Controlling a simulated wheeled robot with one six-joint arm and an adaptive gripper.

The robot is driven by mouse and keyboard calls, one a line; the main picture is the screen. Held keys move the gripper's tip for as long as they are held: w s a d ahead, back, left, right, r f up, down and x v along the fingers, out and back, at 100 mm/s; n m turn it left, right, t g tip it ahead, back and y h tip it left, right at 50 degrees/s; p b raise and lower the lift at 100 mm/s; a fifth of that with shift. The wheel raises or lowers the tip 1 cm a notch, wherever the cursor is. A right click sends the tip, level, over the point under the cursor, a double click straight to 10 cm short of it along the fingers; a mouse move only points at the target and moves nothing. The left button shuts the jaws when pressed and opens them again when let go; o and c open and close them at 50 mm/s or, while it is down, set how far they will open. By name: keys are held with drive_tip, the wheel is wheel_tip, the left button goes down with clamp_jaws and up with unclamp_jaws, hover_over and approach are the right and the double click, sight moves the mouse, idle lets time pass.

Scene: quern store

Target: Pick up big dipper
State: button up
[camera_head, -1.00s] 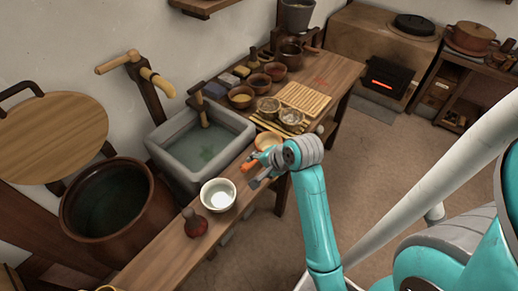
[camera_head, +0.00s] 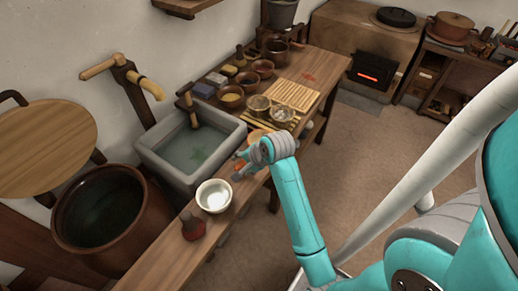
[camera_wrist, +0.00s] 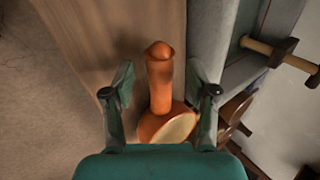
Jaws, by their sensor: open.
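The big dipper (camera_wrist: 158,82), orange-brown with a thick rounded handle and a pale-faced bowl, lies on the wooden counter beside the stone sink. In the wrist view its handle lies between my fingers, with a gap on both sides, and its bowl is at the palm side, partly cut off by my gripper. In the head view only part of its bowl (camera_head: 257,135) and an orange bit of handle show behind my gripper (camera_head: 243,169). My gripper (camera_wrist: 163,88) is open and empty. I cannot tell how high the fingers are above the counter.
The stone sink (camera_head: 150,158) with water stands beside the dipper. A white bowl (camera_head: 213,197) and a red-brown flask (camera_head: 192,226) stand nearer on the counter (camera_head: 160,263). A slatted board (camera_head: 291,95) and several small bowls are farther back. The floor right of the counter is clear.

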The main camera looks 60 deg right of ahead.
drive_tip(key=shift+x, duration=1.05)
clamp_jaws()
drive_tip(key=shift+r, duration=0.1)
